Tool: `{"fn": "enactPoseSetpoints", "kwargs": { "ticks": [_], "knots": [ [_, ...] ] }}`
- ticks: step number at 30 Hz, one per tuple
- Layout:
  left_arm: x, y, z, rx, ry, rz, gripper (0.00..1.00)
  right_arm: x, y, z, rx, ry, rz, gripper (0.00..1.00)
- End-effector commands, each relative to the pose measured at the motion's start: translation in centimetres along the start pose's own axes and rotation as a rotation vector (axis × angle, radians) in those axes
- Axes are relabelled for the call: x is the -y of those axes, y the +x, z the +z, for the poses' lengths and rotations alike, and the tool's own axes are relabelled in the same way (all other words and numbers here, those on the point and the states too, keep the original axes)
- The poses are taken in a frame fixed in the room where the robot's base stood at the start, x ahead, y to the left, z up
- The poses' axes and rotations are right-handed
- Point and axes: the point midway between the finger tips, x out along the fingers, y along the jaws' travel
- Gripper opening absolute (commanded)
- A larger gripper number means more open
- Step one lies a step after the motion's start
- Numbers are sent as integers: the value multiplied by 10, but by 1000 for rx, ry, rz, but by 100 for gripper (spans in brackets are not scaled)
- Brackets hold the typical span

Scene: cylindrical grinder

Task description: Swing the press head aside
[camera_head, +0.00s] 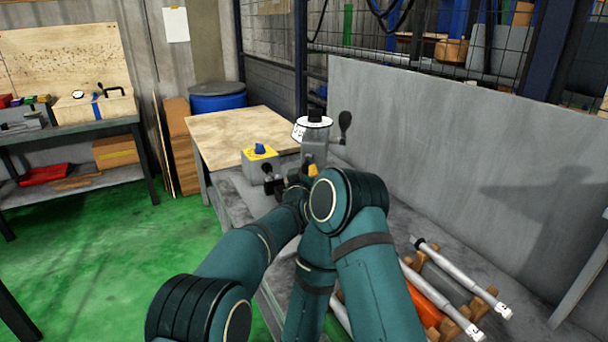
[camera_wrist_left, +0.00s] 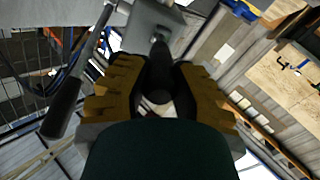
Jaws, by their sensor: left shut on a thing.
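The grey press head (camera_head: 314,150) stands at the far end of the grey bench, with a white dial on top and a black-gripped crank on its right. In the left wrist view the grey head (camera_wrist_left: 148,28) is at the top. A black handle (camera_wrist_left: 160,62) runs from it between the brown pads of my left gripper (camera_wrist_left: 158,95), which is shut on the handle. In the head view my left gripper (camera_head: 298,180) is just in front of the head, mostly hidden by my arm links. The black-gripped crank (camera_wrist_left: 66,105) is left of the gripper. My right gripper does not show.
A yellow-topped box with a blue knob (camera_head: 260,151) stands left of the head. A wooden tabletop (camera_head: 230,135) is behind it. A tall grey panel (camera_head: 430,150) runs along the right. Metal shafts (camera_head: 450,265) on wooden rests lie at the front right.

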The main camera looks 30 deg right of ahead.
Motion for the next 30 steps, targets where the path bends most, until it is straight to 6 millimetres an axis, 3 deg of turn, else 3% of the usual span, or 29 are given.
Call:
{"fn": "enactPoseSetpoints", "kwargs": {
  "ticks": [2,3,5,19,30],
  "knots": [
    [1,0,3,5,0,-1,0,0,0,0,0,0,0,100],
    [1,0,3,5,0,-1,39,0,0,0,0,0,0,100],
    [1,0,3,5,0,-1,58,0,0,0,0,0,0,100],
    [1,-5,0,3,-1,-1,58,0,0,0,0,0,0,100],
    [0,-42,0,3,0,0,58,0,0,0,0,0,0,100]
  ]
}}
